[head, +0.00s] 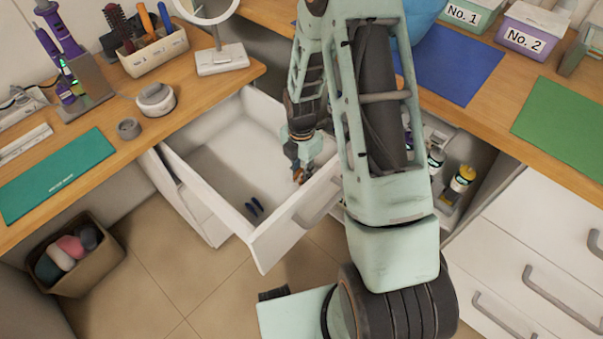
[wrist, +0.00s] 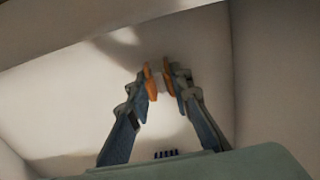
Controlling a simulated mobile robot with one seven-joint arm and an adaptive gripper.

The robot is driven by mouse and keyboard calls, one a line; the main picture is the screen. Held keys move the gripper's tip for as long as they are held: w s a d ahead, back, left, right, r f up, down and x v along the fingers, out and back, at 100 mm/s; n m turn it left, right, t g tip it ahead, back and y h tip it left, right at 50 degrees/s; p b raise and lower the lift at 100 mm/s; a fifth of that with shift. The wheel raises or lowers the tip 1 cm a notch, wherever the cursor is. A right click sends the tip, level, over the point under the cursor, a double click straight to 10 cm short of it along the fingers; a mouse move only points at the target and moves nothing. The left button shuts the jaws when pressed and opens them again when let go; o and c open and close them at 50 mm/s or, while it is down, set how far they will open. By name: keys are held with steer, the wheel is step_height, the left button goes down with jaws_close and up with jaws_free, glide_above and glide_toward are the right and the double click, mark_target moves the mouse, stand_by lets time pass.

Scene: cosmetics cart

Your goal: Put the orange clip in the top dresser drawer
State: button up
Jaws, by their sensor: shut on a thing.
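The orange clip (wrist: 151,83) is between my fingertips in the wrist view. It shows as two orange pieces with a pale gap between them. My gripper (wrist: 159,86) is shut on it. In the head view my gripper (head: 301,163) points down inside the open top drawer (head: 220,165), near its front right side, and the orange clip (head: 299,176) shows at its tips. I cannot tell whether the clip touches the drawer floor. My arm hides part of the drawer's right side.
A dark blue clip (head: 254,207) lies in the drawer near its front. Much of the drawer floor is bare. The wooden desktop above holds a mirror (head: 222,58) and a brush holder (head: 153,52). A side compartment with bottles (head: 462,178) stands right of my arm.

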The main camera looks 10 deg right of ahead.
steer(key=shift+f, duration=0.1)
steer(key=o, duration=0.9)
steer(key=shift+c, duration=0.2)
step_height(320, 180, up, 12)
steer(key=p, duration=0.2)
steer(key=shift+r+p, duration=0.2)
steer(key=shift+p, duration=0.15)
